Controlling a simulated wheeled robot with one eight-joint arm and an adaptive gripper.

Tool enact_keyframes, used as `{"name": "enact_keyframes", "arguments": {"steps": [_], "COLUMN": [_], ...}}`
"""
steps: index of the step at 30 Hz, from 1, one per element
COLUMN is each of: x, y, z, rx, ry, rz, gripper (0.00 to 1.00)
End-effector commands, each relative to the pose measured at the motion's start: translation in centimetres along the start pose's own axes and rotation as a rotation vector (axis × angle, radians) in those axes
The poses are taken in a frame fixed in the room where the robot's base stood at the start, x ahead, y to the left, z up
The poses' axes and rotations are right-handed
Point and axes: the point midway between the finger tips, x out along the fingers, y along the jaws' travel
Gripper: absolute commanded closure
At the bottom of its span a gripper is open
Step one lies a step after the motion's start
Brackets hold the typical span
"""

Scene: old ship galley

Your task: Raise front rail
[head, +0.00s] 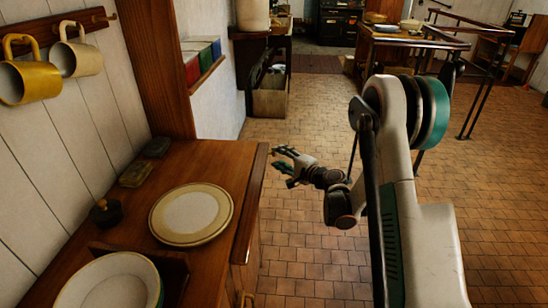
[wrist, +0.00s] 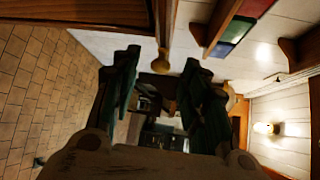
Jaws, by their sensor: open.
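A long wooden strip, which looks like the front rail (head: 251,200), runs along the front edge of the wooden counter (head: 160,175) in the head view. It appears to sit low along that edge, not standing above the top; its exact hinge position is hard to tell. In the wrist view a narrow wooden strip (wrist: 165,22) ends in a yellowish knob (wrist: 161,63) beyond and between the fingers. My gripper (head: 281,166) is open and empty, just right of the counter's far front corner, apart from the strip as far as I can see. Its two fingers (wrist: 158,78) show spread in the wrist view.
A cream plate (head: 191,215) lies on the counter near its front edge, with a bowl (head: 110,281) in the near corner and a dark-knobbed object (head: 105,212). Mugs (head: 28,80) hang on the left wall. Tiled floor (head: 305,235) right of the counter is clear.

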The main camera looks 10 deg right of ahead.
Motion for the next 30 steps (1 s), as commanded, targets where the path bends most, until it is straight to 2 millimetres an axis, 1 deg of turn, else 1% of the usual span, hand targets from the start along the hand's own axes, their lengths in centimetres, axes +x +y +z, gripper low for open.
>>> {"name": "enact_keyframes", "arguments": {"steps": [1,3,9,13,20,21,23,24,25,26,30], "x": [1.0,2.0,3.8,4.2,4.2,4.2,4.2,4.2,4.2,4.2,4.2], "y": [0.2,0.2,0.1,0.0,-0.1,0.0,0.0,0.0,0.0,0.0,0.0], "z": [0.1,0.1,0.1,0.1,0.1,0.1,0.1,0.1,0.1,0.1,0.1], "rx": [-0.001,-0.001,0.0,0.0,0.0,0.0,0.0,0.0,0.0,0.0,0.0], "ry": [-0.003,-0.002,-0.002,-0.001,-0.001,-0.001,-0.001,-0.001,-0.001,-0.001,-0.001], "rz": [0.001,0.001,0.001,0.001,0.0,0.0,0.0,0.0,0.0,0.0,0.001], "gripper": [0.59,0.59,0.59,0.59,0.59,0.68,0.81,0.91,0.97,1.0,1.0]}}
